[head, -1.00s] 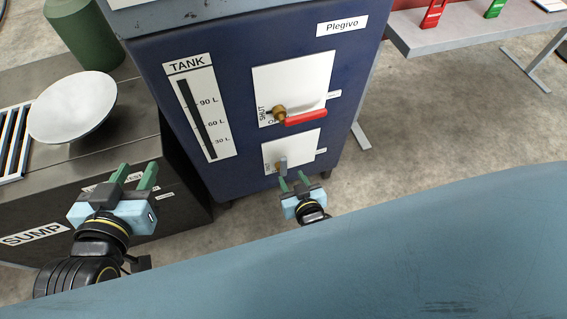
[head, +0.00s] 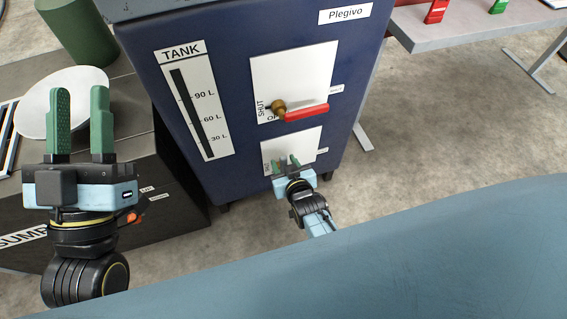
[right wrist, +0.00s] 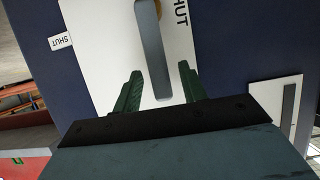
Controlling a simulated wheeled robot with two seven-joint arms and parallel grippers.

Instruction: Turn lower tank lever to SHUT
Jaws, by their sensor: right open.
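The dark blue tank cabinet (head: 225,100) bears a lower white plate (head: 308,140). The lower lever, a grey bar (right wrist: 153,55), shows on that plate in the right wrist view; in the head view my right gripper mostly hides it. My right gripper (head: 287,162) is open at the plate. In the right wrist view its green fingers (right wrist: 160,72) stand one on each side of the lever, with visible gaps. The word SHUT (right wrist: 181,12) is printed on the plate, right of the lever. My left gripper (head: 80,100) is open and empty at the left.
An upper plate with a red lever (head: 305,112) on a brass hub sits just above my right gripper. A TANK gauge (head: 195,110) is to its left. A SUMP box (head: 135,215) with a white dish (head: 35,100) stands at left. A grey table (head: 450,40) is at upper right.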

